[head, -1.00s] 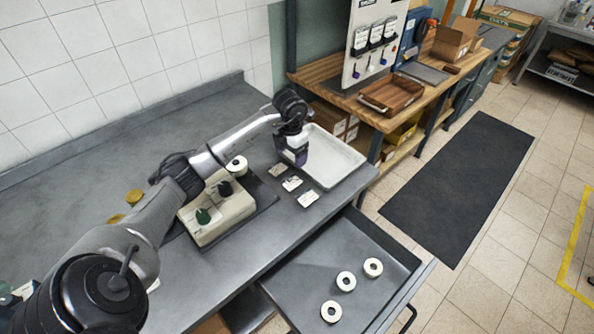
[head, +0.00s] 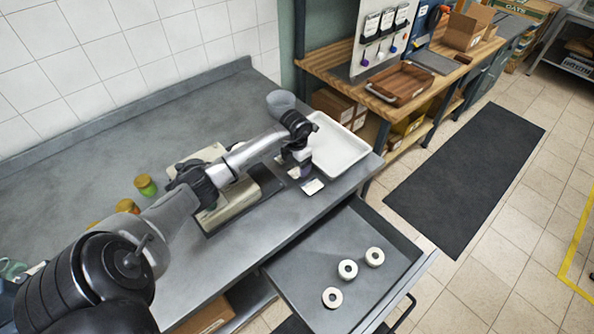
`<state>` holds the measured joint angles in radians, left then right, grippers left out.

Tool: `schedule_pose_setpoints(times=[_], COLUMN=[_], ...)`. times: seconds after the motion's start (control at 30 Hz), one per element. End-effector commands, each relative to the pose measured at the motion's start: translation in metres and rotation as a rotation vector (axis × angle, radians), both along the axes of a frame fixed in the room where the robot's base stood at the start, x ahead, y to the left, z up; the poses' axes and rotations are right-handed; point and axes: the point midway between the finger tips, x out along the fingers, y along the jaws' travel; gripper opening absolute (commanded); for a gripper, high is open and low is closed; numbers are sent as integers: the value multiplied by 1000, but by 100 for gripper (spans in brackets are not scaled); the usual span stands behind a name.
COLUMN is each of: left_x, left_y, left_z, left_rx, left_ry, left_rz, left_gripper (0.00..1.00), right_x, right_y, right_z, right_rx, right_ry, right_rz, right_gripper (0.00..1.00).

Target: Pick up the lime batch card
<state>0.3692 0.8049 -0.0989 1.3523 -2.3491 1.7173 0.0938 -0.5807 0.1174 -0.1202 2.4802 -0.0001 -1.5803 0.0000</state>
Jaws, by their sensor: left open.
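Small white cards lie in a row on the grey counter, left of the white tray. The front card (head: 312,187) shows clearly, and the others are partly covered by my gripper. The print is too small to tell which one is the lime batch card. My left gripper (head: 304,172) points down over the cards, with its jaws open. I cannot tell whether it touches a card. My right gripper is not in view.
The white tray (head: 345,150) stands right beside the gripper. A grey bowl (head: 281,104) is behind it. A beige device (head: 238,205) sits under my left arm. An open drawer (head: 300,268) with three white rings juts out in front. Lidded jars (head: 146,186) stand at left.

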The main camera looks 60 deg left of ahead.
Motion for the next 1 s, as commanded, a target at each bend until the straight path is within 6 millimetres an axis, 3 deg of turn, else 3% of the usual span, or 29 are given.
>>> schedule_pose_setpoints(times=[0.23, 0.57, 1.0], left_x=[0, -1, 0], left_y=[1, 1, 1], left_z=[-28, -34, -34], left_rx=[-2, 0, 0], left_ry=[0, 0, 0], left_rz=[1, -1, -1], left_gripper=[81, 81, 41], right_x=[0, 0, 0], right_y=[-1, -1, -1], right_z=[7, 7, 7], right_rx=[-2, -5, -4], right_ry=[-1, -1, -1], right_rz=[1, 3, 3], right_gripper=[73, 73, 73])
